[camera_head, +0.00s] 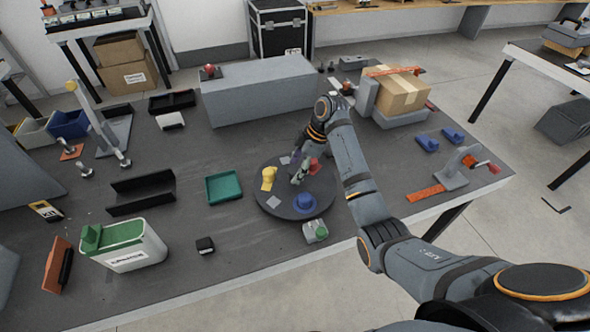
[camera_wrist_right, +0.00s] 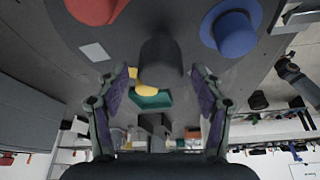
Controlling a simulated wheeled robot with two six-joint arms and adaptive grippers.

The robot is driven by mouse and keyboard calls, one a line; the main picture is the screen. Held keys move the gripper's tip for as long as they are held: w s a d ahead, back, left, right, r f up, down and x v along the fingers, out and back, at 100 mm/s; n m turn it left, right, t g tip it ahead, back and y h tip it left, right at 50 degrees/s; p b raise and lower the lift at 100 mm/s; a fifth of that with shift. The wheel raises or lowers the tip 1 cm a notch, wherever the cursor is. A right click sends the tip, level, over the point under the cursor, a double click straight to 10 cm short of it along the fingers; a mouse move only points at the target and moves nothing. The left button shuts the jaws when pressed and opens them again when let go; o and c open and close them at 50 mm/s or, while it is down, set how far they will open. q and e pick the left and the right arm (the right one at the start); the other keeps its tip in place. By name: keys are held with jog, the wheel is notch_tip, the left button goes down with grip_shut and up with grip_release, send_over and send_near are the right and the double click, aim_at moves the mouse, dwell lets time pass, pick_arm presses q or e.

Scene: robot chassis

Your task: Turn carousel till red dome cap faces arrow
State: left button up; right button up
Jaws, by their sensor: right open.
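The carousel (camera_head: 326,187) is a dark round disc near the table's front edge. On it stand a yellow cap (camera_head: 268,176), a blue dome cap (camera_head: 305,200) and a red cap (camera_head: 315,165), partly hidden by my right gripper (camera_head: 299,172). The red cap (camera_wrist_right: 95,8) shows at the upper left of the wrist view, the blue one (camera_wrist_right: 234,32) at the upper right, the yellow one (camera_wrist_right: 145,88) beyond the post. My right gripper is open over the disc, its fingers on either side of a dark upright post (camera_wrist_right: 160,58). I cannot make out contact or the arrow.
A small grey-green block (camera_head: 315,231) stands close in front of the disc. A teal tray (camera_head: 224,187) lies to its left. A long grey box (camera_head: 257,90) stands behind, and a red-handled clamp (camera_head: 455,172) to the right. Bare tabletop lies between tray and disc.

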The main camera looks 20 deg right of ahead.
jog(key=shift+a+f, duration=0.2)
jog(key=shift+f, duration=0.4)
grip_shut()
